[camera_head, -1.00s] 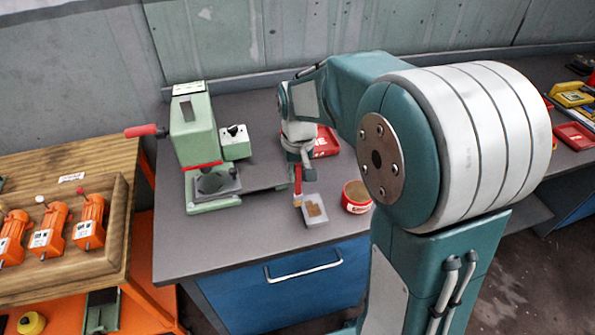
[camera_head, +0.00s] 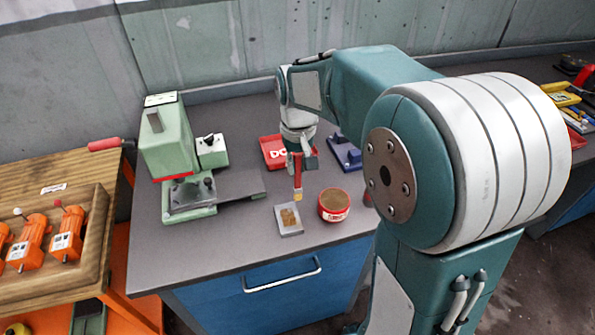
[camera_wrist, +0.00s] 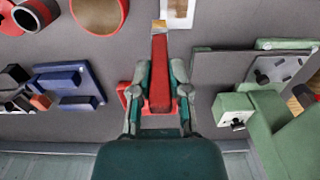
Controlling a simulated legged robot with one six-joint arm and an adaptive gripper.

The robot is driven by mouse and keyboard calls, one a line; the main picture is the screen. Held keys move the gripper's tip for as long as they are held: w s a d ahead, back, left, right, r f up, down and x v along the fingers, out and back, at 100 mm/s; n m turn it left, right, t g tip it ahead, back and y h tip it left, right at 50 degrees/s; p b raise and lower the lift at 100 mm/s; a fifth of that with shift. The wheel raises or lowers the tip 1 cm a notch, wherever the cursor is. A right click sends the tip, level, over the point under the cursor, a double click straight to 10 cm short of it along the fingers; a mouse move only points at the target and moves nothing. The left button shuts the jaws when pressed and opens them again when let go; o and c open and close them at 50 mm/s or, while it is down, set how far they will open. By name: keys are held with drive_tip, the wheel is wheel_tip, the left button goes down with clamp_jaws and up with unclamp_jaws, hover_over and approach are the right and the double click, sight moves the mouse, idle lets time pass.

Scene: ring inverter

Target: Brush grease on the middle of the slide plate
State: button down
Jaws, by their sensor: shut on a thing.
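My gripper (camera_wrist: 160,85) is shut on a red-handled brush (camera_wrist: 159,70); the brush also shows in the head view (camera_head: 296,172), hanging nearly upright with its pale yellow tip down. A small light grey plate (camera_head: 280,231) with a brown patch in its middle lies near the front edge of the bench; I take it as the slide plate. The tip appears just behind the plate's right side. I cannot tell its exact height. A round red tin (camera_head: 333,214) filled with brown grease stands right of the plate and brush.
A green press (camera_head: 167,147) with a dark bar reaching right stands at the left. A red box (camera_head: 272,151) and a blue fixture (camera_head: 345,153) lie behind. A wooden table (camera_head: 75,170) with orange devices is far left. Bare bench lies left of the plate.

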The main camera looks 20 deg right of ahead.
sight(297, 154)
wheel_tip(297, 154, up, 2)
drive_tip(key=shift+a+r, duration=0.15)
drive_tip(key=shift+r, duration=0.85)
